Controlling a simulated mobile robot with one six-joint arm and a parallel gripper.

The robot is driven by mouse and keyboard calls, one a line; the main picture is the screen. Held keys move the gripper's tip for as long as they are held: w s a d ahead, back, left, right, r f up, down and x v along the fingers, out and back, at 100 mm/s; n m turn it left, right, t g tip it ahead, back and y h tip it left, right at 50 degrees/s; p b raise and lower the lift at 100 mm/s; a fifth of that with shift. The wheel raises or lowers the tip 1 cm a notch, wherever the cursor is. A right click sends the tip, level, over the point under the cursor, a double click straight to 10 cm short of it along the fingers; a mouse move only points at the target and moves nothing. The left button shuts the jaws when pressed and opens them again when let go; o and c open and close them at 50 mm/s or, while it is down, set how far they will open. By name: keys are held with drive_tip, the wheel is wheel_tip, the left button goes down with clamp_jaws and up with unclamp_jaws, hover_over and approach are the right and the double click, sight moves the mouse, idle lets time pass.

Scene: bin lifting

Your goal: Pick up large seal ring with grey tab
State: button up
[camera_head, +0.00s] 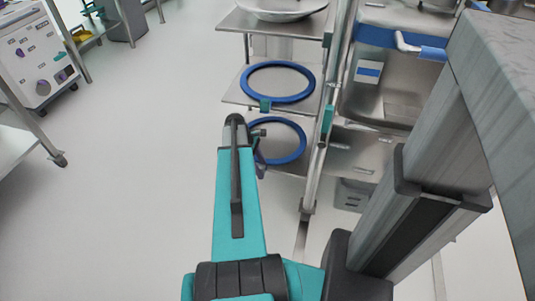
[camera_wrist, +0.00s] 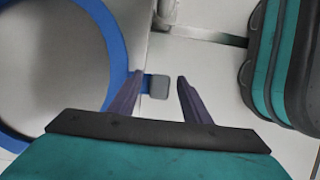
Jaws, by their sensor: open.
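The large blue seal ring with the grey tab lies on a lower metal shelf, its blue rim (camera_head: 304,145) partly hidden by my arm in the head view. In the wrist view its blue rim (camera_wrist: 116,45) fills the left side. Its grey tab (camera_wrist: 158,87) sticks out to the right of the rim, on a short blue stem. My gripper (camera_wrist: 160,76) is open, with one dark finger on each side of the tab in the picture. I cannot tell whether the fingers are level with the tab or above it. No contact shows.
Another blue ring (camera_head: 313,83) with a teal tab (camera_head: 265,104) lies on the shelf above. A metal bowl (camera_head: 283,8) stands on the top shelf. A shelf post (camera_head: 325,130) stands close on the right. The floor (camera_head: 130,190) at left is clear.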

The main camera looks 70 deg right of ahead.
clamp_jaws()
drive_tip(key=shift+r+p, duration=0.35)
drive_tip(key=shift+r, duration=0.4)
drive_tip(key=shift+p+v, duration=0.5)
drive_tip(key=shift+v, duration=0.7)
drive_tip(key=w+p, duration=0.3)
drive_tip(key=w, duration=1.4)
drive_tip(key=shift+a, duration=0.45)
drive_tip(key=shift+r+p, duration=1.75)
drive_tip(key=shift+r, duration=0.2)
